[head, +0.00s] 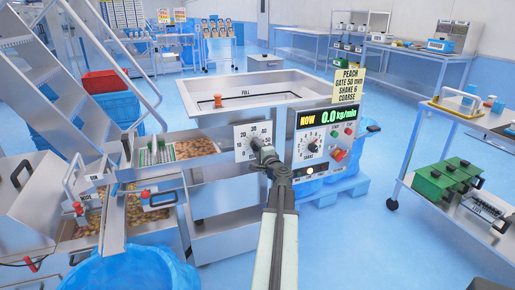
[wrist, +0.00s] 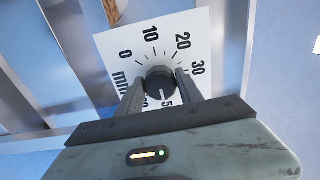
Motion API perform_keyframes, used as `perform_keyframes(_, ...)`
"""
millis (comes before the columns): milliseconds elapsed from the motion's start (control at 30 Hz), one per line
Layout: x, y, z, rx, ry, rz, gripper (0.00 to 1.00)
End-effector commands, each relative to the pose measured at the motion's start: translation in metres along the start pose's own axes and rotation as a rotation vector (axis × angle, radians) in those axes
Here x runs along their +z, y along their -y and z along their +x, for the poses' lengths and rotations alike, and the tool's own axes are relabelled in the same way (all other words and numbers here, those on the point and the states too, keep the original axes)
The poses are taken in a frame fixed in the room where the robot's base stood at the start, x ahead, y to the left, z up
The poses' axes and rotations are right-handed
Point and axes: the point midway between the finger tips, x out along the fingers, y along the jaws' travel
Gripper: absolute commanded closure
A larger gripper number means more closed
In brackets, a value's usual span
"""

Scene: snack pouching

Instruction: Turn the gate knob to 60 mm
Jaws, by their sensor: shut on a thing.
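The gate knob (wrist: 160,80) is a round black knob on a white dial plate (wrist: 215,45) marked in mm. In the wrist view, 0, 10, 20 and 30 show around it; the marks at the bottom are partly hidden by my fingers. My gripper (wrist: 159,88) is shut on the knob, one finger on each side. A pale line on the knob seems to point down, near a partly hidden mark starting with 5; I cannot read the exact setting. In the head view, my gripper (head: 260,149) covers part of the dial plate (head: 242,135).
Right of the dial stands a control panel (head: 321,165) with a shake dial and a display reading 0.0 kg/min. A yellow card (head: 347,84) above it reads peach, gate 50 mm, shake 6, coarse. The steel hopper (head: 190,95) rises behind; a blue bin (head: 130,272) stands front left.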

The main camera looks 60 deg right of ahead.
Motion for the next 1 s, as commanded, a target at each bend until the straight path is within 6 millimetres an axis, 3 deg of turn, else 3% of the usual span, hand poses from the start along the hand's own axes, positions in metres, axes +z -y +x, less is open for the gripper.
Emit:
perform_keyframes(600,-0.0031,0.0004,-0.0015,0.0,-0.006,0.555,0.97)
perform_keyframes(1000,-0.0033,0.0008,-0.0013,-0.001,-0.006,0.766,0.97)
